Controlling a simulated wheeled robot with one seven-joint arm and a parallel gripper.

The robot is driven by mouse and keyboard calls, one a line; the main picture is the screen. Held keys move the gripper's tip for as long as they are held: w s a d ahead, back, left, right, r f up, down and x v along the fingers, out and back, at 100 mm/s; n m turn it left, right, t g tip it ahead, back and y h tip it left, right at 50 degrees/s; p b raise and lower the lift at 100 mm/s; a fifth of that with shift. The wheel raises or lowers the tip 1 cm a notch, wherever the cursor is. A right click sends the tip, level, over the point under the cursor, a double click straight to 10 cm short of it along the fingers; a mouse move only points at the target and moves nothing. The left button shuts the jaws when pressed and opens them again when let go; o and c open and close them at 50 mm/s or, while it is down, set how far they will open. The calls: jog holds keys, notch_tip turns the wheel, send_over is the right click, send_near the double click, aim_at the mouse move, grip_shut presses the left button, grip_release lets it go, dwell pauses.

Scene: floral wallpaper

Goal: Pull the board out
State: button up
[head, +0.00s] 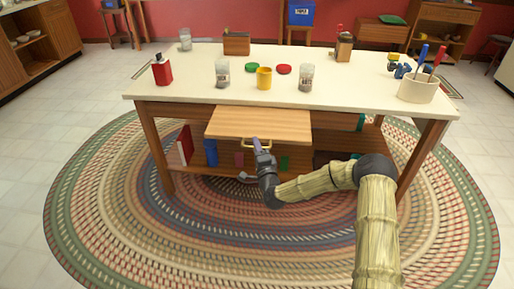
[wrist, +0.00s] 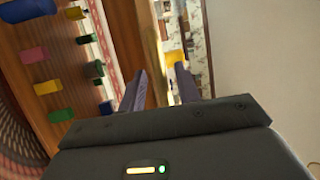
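The wooden board (head: 258,124) juts out toward me from under the pale table top. A yellowish handle (head: 247,142) shows at its front edge, partly hidden by my gripper. My gripper (head: 260,146) is at the middle of that front edge, at the handle. In the wrist view, its two dark fingers stand apart (wrist: 162,88), with the wood of the board (wrist: 127,45) beside and beyond them. The gripper looks open. I cannot tell whether the fingers touch the handle.
The table top (head: 180,92) bears a red bottle (head: 161,71), glass jars, a yellow mug (head: 264,78) and a utensil holder (head: 418,88). Books and coloured items fill the shelf below. The oval rug (head: 230,240) in front is clear apart from my arm.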

jog(key=shift+a, duration=0.25)
jog(key=shift+s, duration=0.15)
jog(key=p+v, duration=0.1)
jog(key=v, duration=1.6)
jog(key=shift+d, duration=0.25)
jog(key=shift+f, duration=0.1)
